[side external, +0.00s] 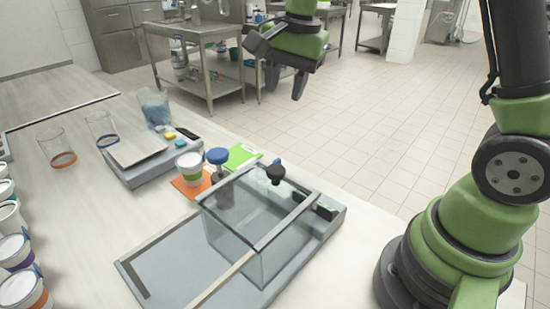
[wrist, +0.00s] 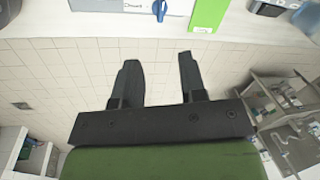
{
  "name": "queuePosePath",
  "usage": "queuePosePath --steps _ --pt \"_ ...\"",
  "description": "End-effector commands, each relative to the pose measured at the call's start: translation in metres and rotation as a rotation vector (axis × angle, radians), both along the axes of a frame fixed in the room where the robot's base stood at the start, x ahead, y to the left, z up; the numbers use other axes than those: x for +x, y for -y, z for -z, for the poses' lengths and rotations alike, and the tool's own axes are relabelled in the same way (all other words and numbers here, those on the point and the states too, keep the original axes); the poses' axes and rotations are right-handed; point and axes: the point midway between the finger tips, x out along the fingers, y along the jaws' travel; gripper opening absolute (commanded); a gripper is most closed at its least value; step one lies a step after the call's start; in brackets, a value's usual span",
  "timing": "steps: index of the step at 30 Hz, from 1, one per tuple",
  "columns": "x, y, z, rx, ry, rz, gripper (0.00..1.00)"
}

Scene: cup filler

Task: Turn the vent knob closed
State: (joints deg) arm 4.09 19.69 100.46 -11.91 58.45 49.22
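A blue, pointer-shaped knob (wrist: 160,9) shows at the top edge of the wrist view, on the pale front of a grey unit (wrist: 110,5). Dark lettering is beside it, too small and cut off to read surely. In the side view the grey unit (side external: 160,268) with its glass enclosure stands on the table, and its knob face is turned away.
A green card (side external: 241,155), a white cup (side external: 190,167) on an orange card and a blue-capped bottle (side external: 217,157) stand by the unit. A scale (side external: 140,148), clear cups and several white tubs are farther left. Floor (wrist: 60,75) is clear below my gripper.

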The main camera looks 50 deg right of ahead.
Motion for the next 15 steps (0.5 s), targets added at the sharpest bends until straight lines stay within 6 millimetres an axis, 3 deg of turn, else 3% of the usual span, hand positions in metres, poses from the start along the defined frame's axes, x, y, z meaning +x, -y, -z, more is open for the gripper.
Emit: queuePosePath --steps 1,6,15 --pt "0.011 0.004 0.019 0.001 -0.044 0.058 0.38" --pt "0.034 0.016 0.066 -0.001 -0.137 0.237 0.38" --pt "0.043 0.022 0.101 -0.008 -0.184 0.334 0.38"
